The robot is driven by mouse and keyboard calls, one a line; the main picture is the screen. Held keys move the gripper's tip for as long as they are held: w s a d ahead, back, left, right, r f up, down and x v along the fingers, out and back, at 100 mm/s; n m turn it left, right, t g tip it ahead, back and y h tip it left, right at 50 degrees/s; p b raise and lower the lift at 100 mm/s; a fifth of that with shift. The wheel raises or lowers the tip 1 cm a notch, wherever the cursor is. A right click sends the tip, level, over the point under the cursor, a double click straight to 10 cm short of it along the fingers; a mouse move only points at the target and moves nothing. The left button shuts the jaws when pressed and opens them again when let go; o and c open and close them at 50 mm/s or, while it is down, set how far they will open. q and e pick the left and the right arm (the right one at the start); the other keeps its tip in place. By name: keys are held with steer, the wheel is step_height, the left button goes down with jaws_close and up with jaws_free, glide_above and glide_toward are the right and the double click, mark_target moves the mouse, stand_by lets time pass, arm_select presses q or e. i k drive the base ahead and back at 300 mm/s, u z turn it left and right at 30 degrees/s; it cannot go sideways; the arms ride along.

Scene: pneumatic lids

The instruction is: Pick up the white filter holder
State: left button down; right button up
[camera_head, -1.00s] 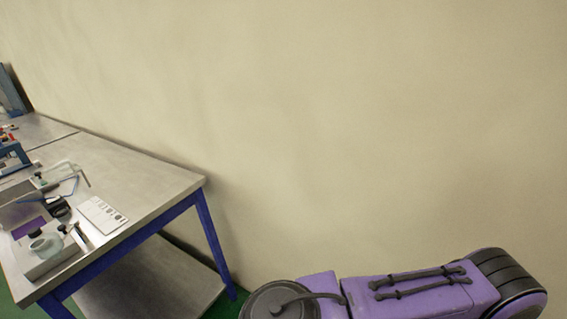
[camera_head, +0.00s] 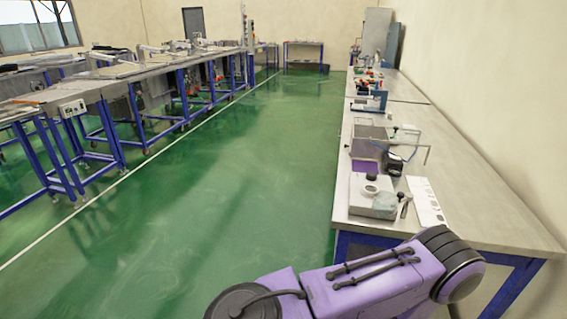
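I cannot pick out the white filter holder for certain at this distance. A small round white piece (camera_head: 370,188) sits on a pale box (camera_head: 379,210) at the near left end of the workbench (camera_head: 470,215) on the right; it may be the holder. Neither gripper is in view. Only a purple link of one of my arms shows at the bottom, in front of the bench's near end.
A white perforated plate (camera_head: 425,202), a dark clamp-like part (camera_head: 392,164) and a blue frame (camera_head: 371,98) stand on the bench. Open green floor (camera_head: 240,190) lies left of it. A long row of blue-legged tables (camera_head: 130,110) stands farther left.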

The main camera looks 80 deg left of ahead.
mark_target(370, 190)
steer(key=u, duration=2)
